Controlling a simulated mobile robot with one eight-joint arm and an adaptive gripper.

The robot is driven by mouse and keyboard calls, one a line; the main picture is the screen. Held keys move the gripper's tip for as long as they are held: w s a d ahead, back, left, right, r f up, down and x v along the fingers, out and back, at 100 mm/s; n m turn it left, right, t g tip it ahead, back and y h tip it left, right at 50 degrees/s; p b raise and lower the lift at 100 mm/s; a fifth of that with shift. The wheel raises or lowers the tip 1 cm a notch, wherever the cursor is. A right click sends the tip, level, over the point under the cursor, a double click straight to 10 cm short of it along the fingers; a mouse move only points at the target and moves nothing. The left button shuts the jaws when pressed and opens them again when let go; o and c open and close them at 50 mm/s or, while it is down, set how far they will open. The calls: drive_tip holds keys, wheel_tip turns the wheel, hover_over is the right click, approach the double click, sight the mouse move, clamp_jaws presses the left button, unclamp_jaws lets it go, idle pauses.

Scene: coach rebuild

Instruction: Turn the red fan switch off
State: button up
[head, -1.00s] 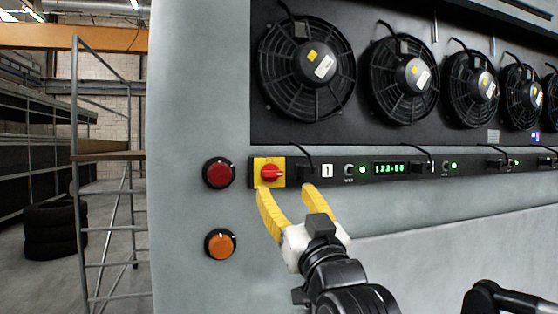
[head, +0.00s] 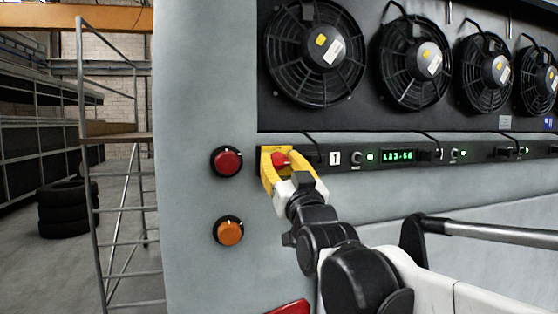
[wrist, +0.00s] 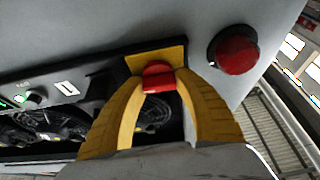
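The red fan switch (head: 281,160) is a rotary knob on a yellow square plate at the left end of the black control strip. It also shows in the wrist view (wrist: 158,75), with the yellow plate (wrist: 160,57) behind it. My gripper (head: 277,158) has two yellow fingers, one on each side of the knob. In the wrist view the fingertips (wrist: 163,78) are drawn in against the knob's sides. The fingers partly hide the plate and the knob's edges, so its exact angle is hard to tell.
A round red button (head: 227,161) and an orange button (head: 229,231) sit on the grey wall just left of the switch. The control strip continues right with a green display (head: 398,155). Black fans (head: 316,52) are above. A metal ladder (head: 112,190) stands at left.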

drive_tip(key=c, duration=0.5)
drive_tip(key=shift+o, duration=0.2)
drive_tip(key=shift+n, duration=0.5)
drive_tip(key=n+g+y+b, duration=0.1)
drive_tip(key=n+y, duration=0.2)
drive_tip(key=n, duration=0.2)
drive_tip(key=n+g+y, duration=0.1)
drive_tip(key=n, duration=0.1)
drive_tip(key=n+g, duration=0.1)
drive_tip(key=n, duration=0.2)
drive_tip(key=shift+a+y, duration=0.1)
drive_tip(key=shift+y, duration=0.3)
drive_tip(key=n+g, duration=0.1)
drive_tip(key=n, duration=0.2)
drive_tip(key=n+g+y, duration=0.1)
drive_tip(key=n, duration=0.3)
drive_tip(key=shift+a+g+p, duration=0.1)
drive_tip(key=shift+g+p, duration=0.2)
drive_tip(key=shift+g, duration=0.1)
drive_tip(key=shift+s+f+n+g+h+p, duration=0.15)
drive_tip(key=shift+n+g, duration=0.3)
drive_tip(key=shift+n, duration=0.65)
drive_tip(key=shift+w+n+g+h+p, duration=0.15)
drive_tip(key=shift+n+g, duration=0.3)
drive_tip(key=shift+n, duration=0.65)
drive_tip(key=shift+s, duration=0.1)
drive_tip(key=o, duration=1.2)
drive_tip(key=shift+f, duration=0.1)
drive_tip(key=shift+c, duration=0.2)
